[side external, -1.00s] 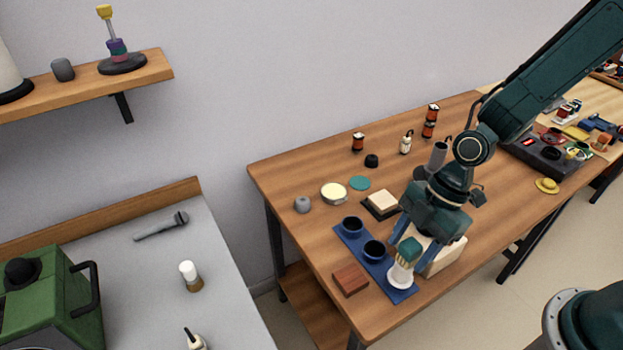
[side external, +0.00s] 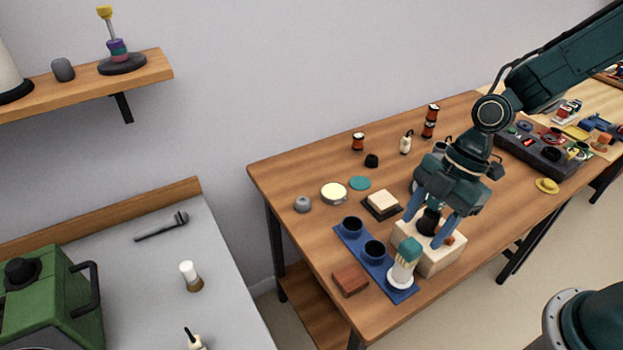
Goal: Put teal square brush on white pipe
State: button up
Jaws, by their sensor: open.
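The teal square brush (side external: 410,248) stands upright on top of the white pipe (side external: 402,272). The two touch, but I cannot tell how far the brush sits in or over the pipe. The pipe stands on a round white base at the front end of a blue mat (side external: 404,294). My gripper (side external: 424,229) is open, to the upper right of the brush and apart from it. Its fingers are in front of or above a cream block (side external: 428,259), and a dark round thing (side external: 429,221) shows between them. I cannot tell whether the fingers touch it.
Two dark blue cups (side external: 352,226) stand on the mat. A red-brown block (side external: 350,280) lies left of the pipe. A cream square on a dark tray (side external: 382,205), a teal disc (side external: 360,183) and a round tin (side external: 334,193) lie farther back.

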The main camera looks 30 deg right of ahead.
jog(key=v, duration=0.6)
jog(key=shift+d+r, duration=0.2)
jog(key=shift+r, duration=0.1)
dwell(0.3)
jog(key=s+d+r+m+t+h, duration=0.4)
jog(key=s+d+r+m, duration=0.5)
jog(key=m, duration=0.9)
jog(key=shift+s+r+t, duration=0.8)
jog(key=shift+s+r, duration=0.3)
jog(key=shift+s, duration=0.15)
